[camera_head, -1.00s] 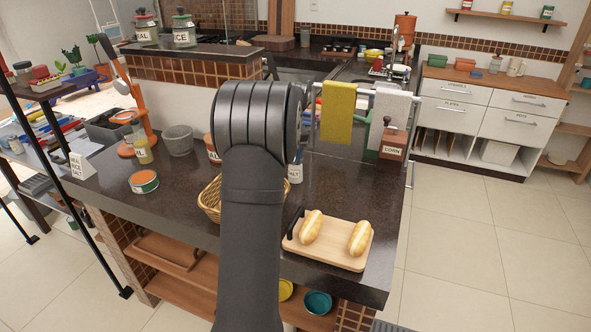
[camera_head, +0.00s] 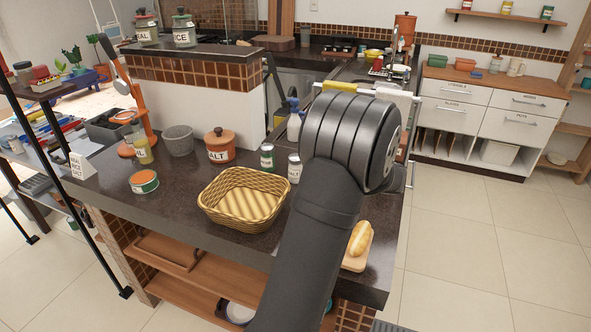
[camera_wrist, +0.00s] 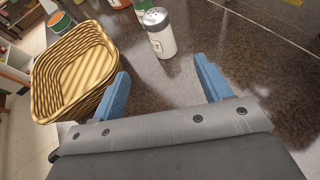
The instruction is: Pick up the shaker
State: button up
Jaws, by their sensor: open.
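A white shaker with a grey lid and a dark label (camera_head: 294,168) stands upright on the dark counter, just right of the wicker basket. In the wrist view the shaker (camera_wrist: 160,36) stands ahead of my gripper (camera_wrist: 161,67), roughly in line with the gap between its blue fingers. In the head view my arm hides the gripper. A green container with a light lid (camera_head: 267,157) stands close behind the shaker, to its left in the head view.
The wicker basket (camera_head: 243,199) is empty and lies close to my left finger in the wrist view. An orange-brown lidded pot (camera_head: 220,146) stands behind it. A bread board (camera_head: 357,262) is partly hidden by my arm. Bare counter lies right of the shaker in the wrist view.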

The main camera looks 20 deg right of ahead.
jog(key=x, duration=1.7)
jog(key=shift+f, duration=0.35)
jog(key=c, duration=1)
jog(key=shift+c, duration=0.7)
jog(key=shift+r, duration=0.15)
